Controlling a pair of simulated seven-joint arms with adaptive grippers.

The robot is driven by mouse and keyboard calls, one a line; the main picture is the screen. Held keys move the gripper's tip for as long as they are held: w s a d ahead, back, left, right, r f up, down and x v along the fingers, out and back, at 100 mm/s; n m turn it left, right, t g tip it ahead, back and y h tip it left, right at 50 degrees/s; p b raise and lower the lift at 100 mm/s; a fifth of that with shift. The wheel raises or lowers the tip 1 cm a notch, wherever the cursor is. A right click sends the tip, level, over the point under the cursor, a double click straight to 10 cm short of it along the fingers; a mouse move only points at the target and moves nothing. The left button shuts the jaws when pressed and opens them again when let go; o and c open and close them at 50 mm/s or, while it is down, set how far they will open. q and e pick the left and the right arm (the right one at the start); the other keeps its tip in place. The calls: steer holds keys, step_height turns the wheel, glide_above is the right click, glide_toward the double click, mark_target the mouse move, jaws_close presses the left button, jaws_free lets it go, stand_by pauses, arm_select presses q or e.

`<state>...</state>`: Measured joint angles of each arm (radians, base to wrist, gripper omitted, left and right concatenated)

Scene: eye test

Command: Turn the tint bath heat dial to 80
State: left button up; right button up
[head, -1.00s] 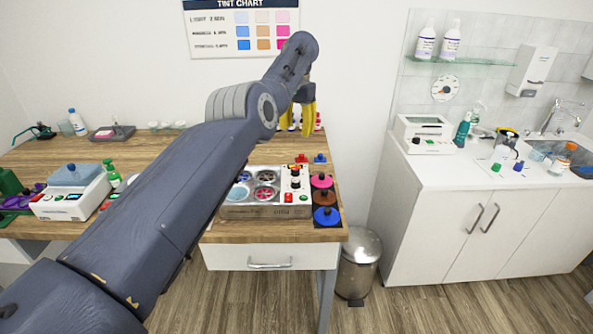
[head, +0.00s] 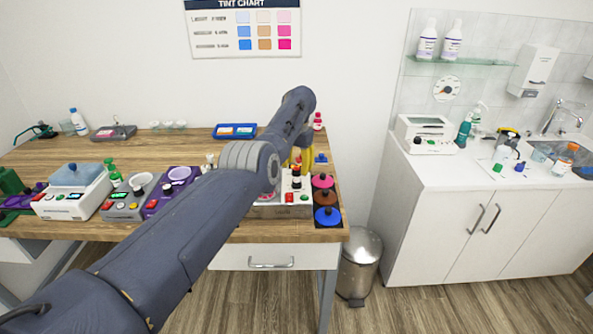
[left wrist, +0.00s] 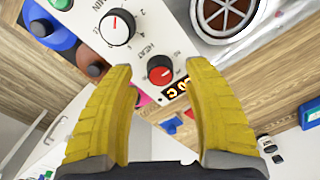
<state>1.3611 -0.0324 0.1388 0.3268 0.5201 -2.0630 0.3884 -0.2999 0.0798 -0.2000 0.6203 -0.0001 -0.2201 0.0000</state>
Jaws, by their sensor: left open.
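The tint bath (head: 270,212) sits at the right end of the wooden table, mostly behind my left arm in the head view. Its white control panel fills the upper middle of the left wrist view (left wrist: 143,50). The red heat dial (left wrist: 160,70) is on it, with the word HEAT beside it and a small orange display (left wrist: 173,88) that I cannot read surely. My left gripper (head: 298,163) is over the panel, its yellow fingers open. In the left wrist view the open gripper (left wrist: 159,75) has its fingertips on either side of the dial, with gaps showing.
A white-faced dial (left wrist: 117,29) and a green button (left wrist: 62,3) are near the heat dial. Blue, brown and pink tubs (head: 327,216) stand right of the bath. Other devices (head: 72,193) line the table's left front. A pedal bin (head: 360,267) stands beside the table.

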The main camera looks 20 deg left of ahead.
arm_select(q)
steer(key=shift+f, duration=0.95)
jaws_close()
